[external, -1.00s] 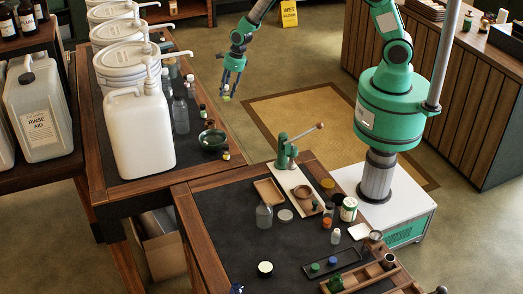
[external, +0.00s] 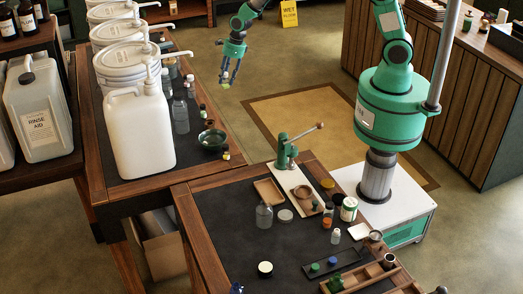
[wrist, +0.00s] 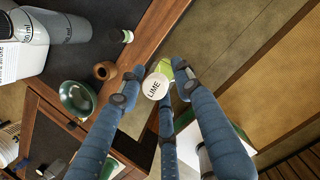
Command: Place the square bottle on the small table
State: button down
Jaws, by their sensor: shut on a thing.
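My gripper (external: 227,80) is shut on a small bottle with a white cap marked LIME (wrist: 155,87) and a yellow-green body. In the external view it hangs over the floor, just right of the long pump-bucket table. The fingers hide much of the bottle, and I cannot make out its full shape. The bottle shows as a tiny pale spot at the fingertips in the external view (external: 225,86). The nearer, dark-topped table (external: 225,222) is possibly the small table; it carries a green hand press (external: 286,150) and several small bottles and jars.
The long table (external: 187,165) holds white pump buckets (external: 130,65), a white jug (external: 138,130), a green bowl (external: 212,140) and small bottles. Bare dark surface shows at the nearer table's left and middle. A yellow wet-floor sign (external: 289,14) stands behind.

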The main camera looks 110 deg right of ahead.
aim_at(229, 81)
notch_tip(229, 81, up, 4)
jog(key=shift+f, duration=0.1)
jog(key=w+a+n+y, duration=0.15)
jog(key=w+a, duration=0.35)
jog(key=a, duration=0.6)
jog(key=w+a+n+b, duration=0.1)
jog(key=w+a+n, duration=0.3)
jog(key=a, duration=0.6)
jog(key=w+a+n, duration=0.1)
jog(key=w+a, duration=0.5)
jog(key=a, duration=0.5)
jog(key=a+n+g+y+b, duration=0.15)
jog(key=a+n, duration=0.25)
jog(key=a, duration=2.2)
jog(key=s+a+n+g, duration=0.1)
jog(key=s+a+n, duration=0.35)
jog(key=a, duration=1.25)
jog(key=s+a+n+g, duration=0.15)
jog(key=s+a, duration=0.65)
jog(key=a, duration=0.9)
jog(key=shift+t+y, duration=0.3)
jog(key=shift+t, duration=0.2)
jog(key=shift+w+f+b, duration=0.1)
jog(key=shift+f+b, duration=0.3)
jog(key=shift+f, duration=2.3)
